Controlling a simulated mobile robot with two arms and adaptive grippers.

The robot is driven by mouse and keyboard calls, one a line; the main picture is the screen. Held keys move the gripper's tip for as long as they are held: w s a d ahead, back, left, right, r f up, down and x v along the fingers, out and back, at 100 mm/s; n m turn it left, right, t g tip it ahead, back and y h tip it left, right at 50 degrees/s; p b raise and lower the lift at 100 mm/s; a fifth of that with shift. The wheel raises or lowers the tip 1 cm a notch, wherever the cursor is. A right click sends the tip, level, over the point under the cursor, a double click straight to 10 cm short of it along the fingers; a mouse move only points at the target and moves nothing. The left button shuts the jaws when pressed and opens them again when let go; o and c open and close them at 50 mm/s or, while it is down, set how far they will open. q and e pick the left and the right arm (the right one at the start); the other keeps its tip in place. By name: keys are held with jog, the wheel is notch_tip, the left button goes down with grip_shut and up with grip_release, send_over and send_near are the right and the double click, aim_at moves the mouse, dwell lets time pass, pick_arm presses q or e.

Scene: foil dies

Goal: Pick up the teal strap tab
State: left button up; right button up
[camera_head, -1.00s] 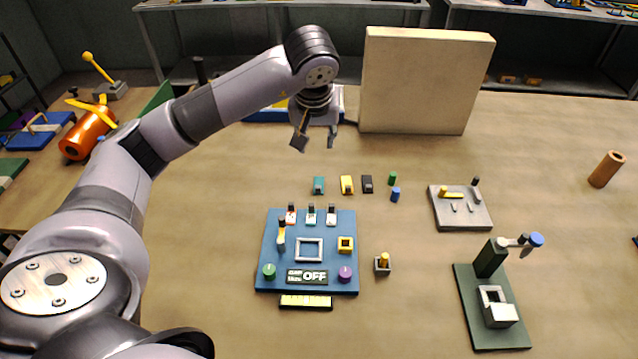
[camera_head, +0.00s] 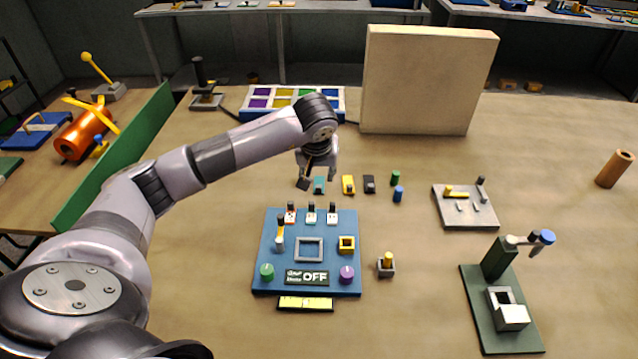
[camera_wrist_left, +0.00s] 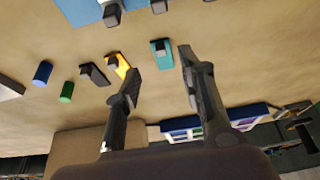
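The teal strap tab (camera_head: 319,186) lies on the table in the head view, beside the yellow tab (camera_head: 348,184) and the black tab (camera_head: 369,184). In the left wrist view the teal tab (camera_wrist_left: 161,54) shows a dark block on its end and appears between and beyond the fingertips. My left gripper (camera_head: 318,183) is open and empty, low over the table by the teal tab. The left wrist view shows its two fingers apart (camera_wrist_left: 158,60). I cannot tell its exact height above the tab. My right gripper is in neither view.
The blue panel (camera_head: 270,243) with knobs and an OFF sign lies in front of the tabs. A large beige block (camera_head: 425,80) and a tray of coloured compartments (camera_head: 257,117) are behind.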

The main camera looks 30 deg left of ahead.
aim_at(318, 188)
pick_arm(q)
jog(key=x, duration=0.2)
jog(key=shift+w+a+f, duration=0.1)
jog(key=shift+w+f, duration=0.05)
jog(key=shift+f, duration=0.2)
jog(key=p+x, duration=0.2)
jog(key=x, duration=0.2)
jog(key=shift+w+a+f, duration=0.2)
jog(key=shift+w+f, duration=0.05)
jog(key=shift+f, duration=0.35)
jog(key=shift+c, duration=0.6)
jog(key=shift+r, duration=0.1)
grip_shut()
